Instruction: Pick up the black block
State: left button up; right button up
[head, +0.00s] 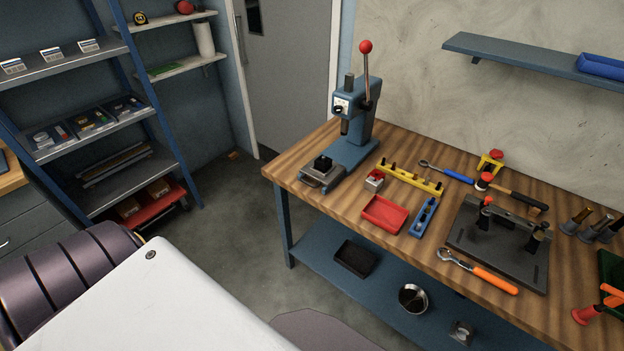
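A small black block (323,163) sits on a grey metal fixture (322,178) at the near left corner of the wooden workbench (290,172). It is in front of the blue arbor press (352,150) with its red-knobbed lever. Neither of my grippers is in the head view. The underside of the block is hidden.
A red tray (385,214), yellow rack (410,178), blue level-like bar (424,217), ratchets and a dark fixture plate (490,245) crowd the bench. A black bin (355,258) is on the lower shelf. Shelving stands left; the floor (225,220) between is clear.

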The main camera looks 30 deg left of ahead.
aim_at(325, 166)
jog(key=i+j+z, duration=0.2)
jog(key=j, duration=0.7)
jog(key=k+j+z, duration=0.15)
jog(key=j, duration=0.7)
jog(key=j+z, duration=0.2)
jog(key=j, duration=0.75)
jog(key=k+j+z, duration=0.2)
jog(key=j, duration=0.7)
jog(key=i, duration=0.1)
